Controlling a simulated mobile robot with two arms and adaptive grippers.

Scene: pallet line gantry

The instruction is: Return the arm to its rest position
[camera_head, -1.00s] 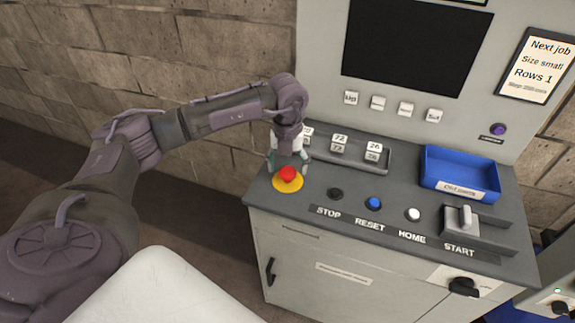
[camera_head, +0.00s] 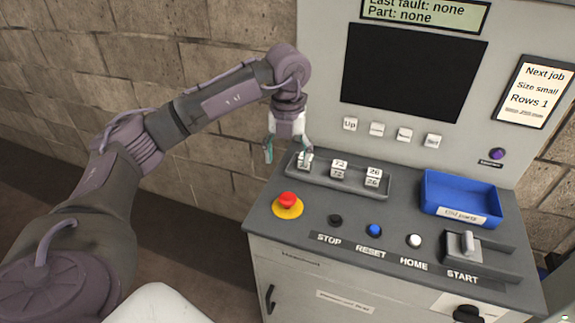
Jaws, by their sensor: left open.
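My left arm comes in from the left and reaches across to the console. My left gripper (camera_head: 287,157) is open, its teal fingertips spread and pointing down. It hangs above and behind the red mushroom button (camera_head: 288,199) on its yellow base, near the left end of the grey tray (camera_head: 347,184) of white number blocks. One fingertip overlaps the leftmost block (camera_head: 304,160) in the picture; I cannot tell whether they touch. Nothing shows between the fingers. My right gripper is not in view.
The console top (camera_head: 300,228) holds a black, a blue (camera_head: 374,230) and a white button, a start lever (camera_head: 466,243) and a blue bin (camera_head: 461,198). A dark screen (camera_head: 413,70) stands behind. A block wall (camera_head: 60,70) rises behind the arm; open space lies left of the console.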

